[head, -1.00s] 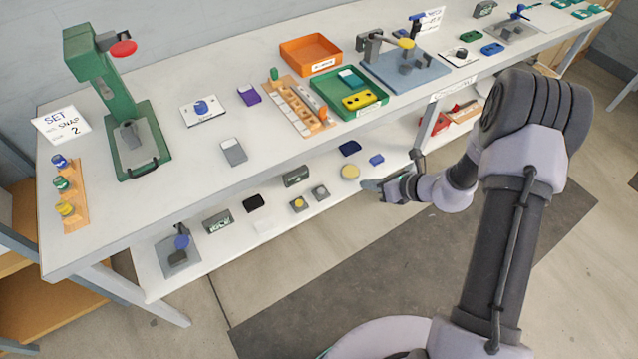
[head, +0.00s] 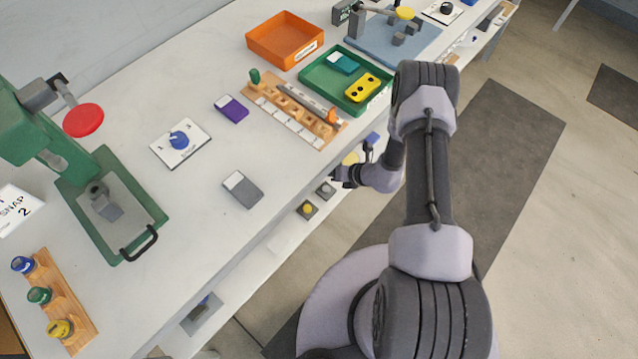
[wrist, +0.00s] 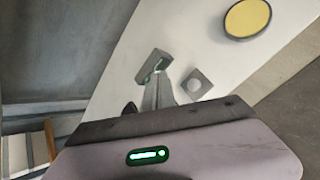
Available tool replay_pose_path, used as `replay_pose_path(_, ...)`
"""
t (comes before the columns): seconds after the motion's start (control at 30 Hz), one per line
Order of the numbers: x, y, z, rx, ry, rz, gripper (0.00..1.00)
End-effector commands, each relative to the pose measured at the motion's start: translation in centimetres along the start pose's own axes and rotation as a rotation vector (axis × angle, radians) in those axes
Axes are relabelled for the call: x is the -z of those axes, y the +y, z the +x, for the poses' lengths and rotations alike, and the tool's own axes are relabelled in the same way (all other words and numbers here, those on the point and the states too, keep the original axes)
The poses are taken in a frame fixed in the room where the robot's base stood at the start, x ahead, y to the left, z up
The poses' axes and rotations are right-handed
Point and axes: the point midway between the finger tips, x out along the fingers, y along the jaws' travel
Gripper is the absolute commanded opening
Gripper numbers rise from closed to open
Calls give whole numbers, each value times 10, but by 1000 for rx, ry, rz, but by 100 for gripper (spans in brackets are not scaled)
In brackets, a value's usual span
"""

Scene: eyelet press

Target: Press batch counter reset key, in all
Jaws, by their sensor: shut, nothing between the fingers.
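My gripper (head: 343,175) is shut and empty, low beside the front edge of the bench, over the lower shelf. In the wrist view its shut fingers (wrist: 158,96) point toward a small dark grey box with a lit green strip (wrist: 153,66), which looks like a counter; its lettering cannot be read. A small grey box with a pale round button (wrist: 196,84) lies to the right of the fingers, apart from them; it also shows in the head view (head: 325,190). I cannot tell which button is the reset key.
A large yellow disc (wrist: 248,18) lies farther along the shelf. The bench top (head: 190,225) overhangs the shelf; it carries a green press (head: 110,205), a grey block (head: 243,189), an orange tray (head: 285,40) and a green tray (head: 318,77). The floor to the right is clear.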

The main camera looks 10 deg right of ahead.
Motion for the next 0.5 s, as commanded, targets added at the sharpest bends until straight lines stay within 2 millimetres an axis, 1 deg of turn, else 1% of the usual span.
replay_pose_path(0.27, 2, -1, 2, -1, 0, -1, 0)
replay_pose_path(0.37, 5, -5, 7, -1, 0, -1, 0)
replay_pose_path(0.5, 14, -14, 19, -1, 0, -2, 0)
